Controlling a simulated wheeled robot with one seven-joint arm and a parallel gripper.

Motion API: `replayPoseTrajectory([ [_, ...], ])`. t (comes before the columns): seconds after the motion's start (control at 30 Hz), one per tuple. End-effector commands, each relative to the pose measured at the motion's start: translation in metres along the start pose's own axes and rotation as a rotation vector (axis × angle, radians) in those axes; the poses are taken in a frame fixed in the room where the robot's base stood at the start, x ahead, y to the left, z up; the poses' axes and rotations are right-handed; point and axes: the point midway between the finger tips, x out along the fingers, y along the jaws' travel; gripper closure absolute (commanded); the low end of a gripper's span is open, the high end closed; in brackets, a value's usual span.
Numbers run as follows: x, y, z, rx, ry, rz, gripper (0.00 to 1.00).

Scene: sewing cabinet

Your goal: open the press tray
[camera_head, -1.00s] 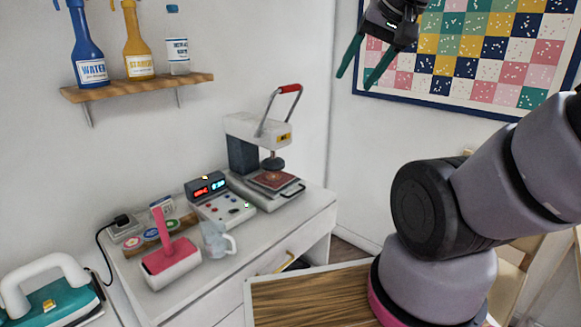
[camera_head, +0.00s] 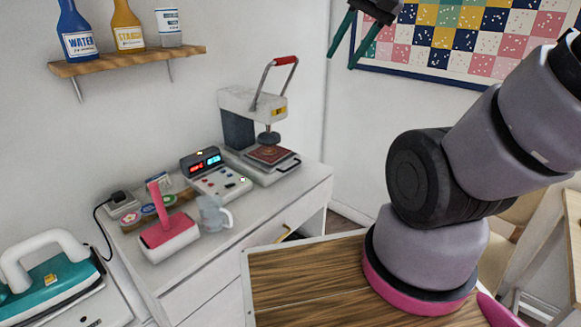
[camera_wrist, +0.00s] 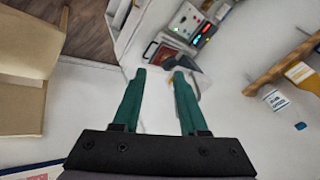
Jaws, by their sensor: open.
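The heat press (camera_head: 240,118) stands at the back of the white cabinet, its red-handled lever (camera_head: 285,61) raised. Its press tray (camera_head: 272,158), with a dark red pad on it and a dark handle (camera_head: 288,165) at its front right edge, sits under the round press head. My gripper (camera_head: 342,62) is open and empty, high up to the right of the press and apart from it. In the wrist view my gripper (camera_wrist: 159,75) shows two parted green fingers. The press (camera_wrist: 182,60) is beyond them, partly hidden by the right finger.
A control box (camera_head: 222,182) with lit displays stands left of the press. A shelf of bottles (camera_head: 130,60) hangs above. The iron (camera_head: 45,270) is at far left.

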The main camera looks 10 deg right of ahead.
Motion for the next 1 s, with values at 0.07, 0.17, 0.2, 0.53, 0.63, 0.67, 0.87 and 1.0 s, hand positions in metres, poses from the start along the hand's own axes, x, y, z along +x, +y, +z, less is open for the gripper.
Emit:
replayPoseTrajectory([
  [0.07,0.023,-0.004,0.003,0.137,-0.116,0.002,0.58],
  [0.17,0.049,-0.012,0.008,0.341,-0.270,-0.001,0.58],
  [0.2,0.059,-0.016,0.009,0.425,-0.330,-0.002,0.58],
  [0.53,0.140,-0.047,0.002,1.139,-0.778,0.021,0.58],
  [0.63,0.166,-0.053,-0.008,1.363,-0.897,0.031,0.58],
  [0.67,0.175,-0.054,-0.011,1.430,-0.931,0.034,0.58],
  [0.87,0.237,-0.049,-0.040,1.889,-1.141,0.045,0.58],
  [1.0,0.286,-0.032,-0.061,2.215,-1.263,0.037,0.58],
])
